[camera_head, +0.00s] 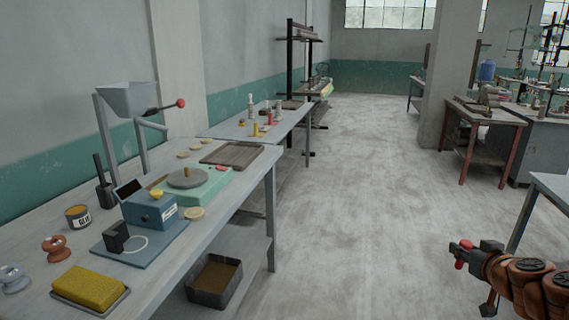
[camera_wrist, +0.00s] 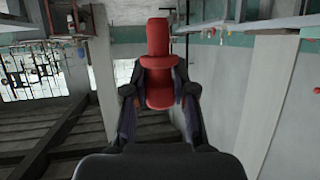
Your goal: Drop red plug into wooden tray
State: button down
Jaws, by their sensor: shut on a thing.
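My gripper (camera_head: 466,252) is at the lower right of the head view, out over the open floor and well away from the tables on the left. It is shut on the red plug (camera_head: 460,258). In the wrist view the red plug (camera_wrist: 158,62) stands between the two dark fingers, with its flange and narrower end beyond the fingertips. The wooden tray (camera_head: 232,154) is a flat brown tray at the far end of the near left table, beside the green device. I see nothing clearly lying in it.
The near table holds a blue scale (camera_head: 150,211), a green wheel-like device (camera_head: 205,184), a yellow sponge (camera_head: 90,287) and a metal hopper (camera_head: 128,99). A dark bin (camera_head: 213,282) sits on its lower shelf. Small bottles stand on the table behind. The middle floor (camera_head: 350,190) is clear.

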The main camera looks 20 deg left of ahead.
aim_at(237, 155)
jog(key=k, duration=1.1)
jog(key=u, duration=1.05)
jog(key=i, duration=1.15)
